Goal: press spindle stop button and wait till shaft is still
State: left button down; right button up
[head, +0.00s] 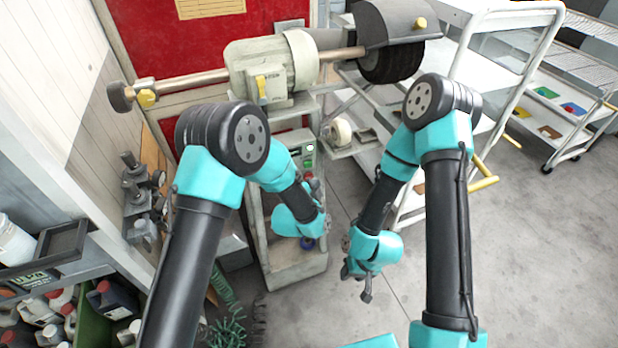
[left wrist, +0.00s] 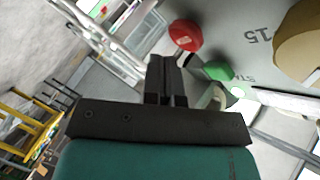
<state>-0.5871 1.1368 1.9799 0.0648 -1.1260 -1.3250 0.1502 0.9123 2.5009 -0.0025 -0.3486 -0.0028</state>
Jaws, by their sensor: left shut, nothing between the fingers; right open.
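The buffing machine has a cream motor housing (head: 272,66) with a bare shaft (head: 190,83) running out both sides. A dark brush wheel (head: 392,62) sits under a hood at the right end. One picture does not show whether the shaft turns. The pedestal's front panel carries a green button (head: 308,162) and a red button (head: 307,176). In the left wrist view the red button (left wrist: 185,36) and green button (left wrist: 217,70) lie just beyond my left gripper (left wrist: 165,62), which is shut and empty, apparently apart from both. My right gripper (head: 356,284) is open and empty, low right of the pedestal.
A white cart (head: 500,50) stands right of the machine. A shelf (head: 60,275) with bottles is at lower left. The grey floor at right is clear.

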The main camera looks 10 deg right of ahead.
pick_arm(q)
jog(key=shift+w+a, duration=0.1)
jog(key=shift+w, duration=0.7)
dwell(1.0)
jog(key=shift+s, duration=0.8)
jog(key=shift+s+d, duration=0.25)
jog(key=shift+s, duration=1)
jog(key=shift+s+d, duration=0.25)
jog(key=shift+s, duration=1)
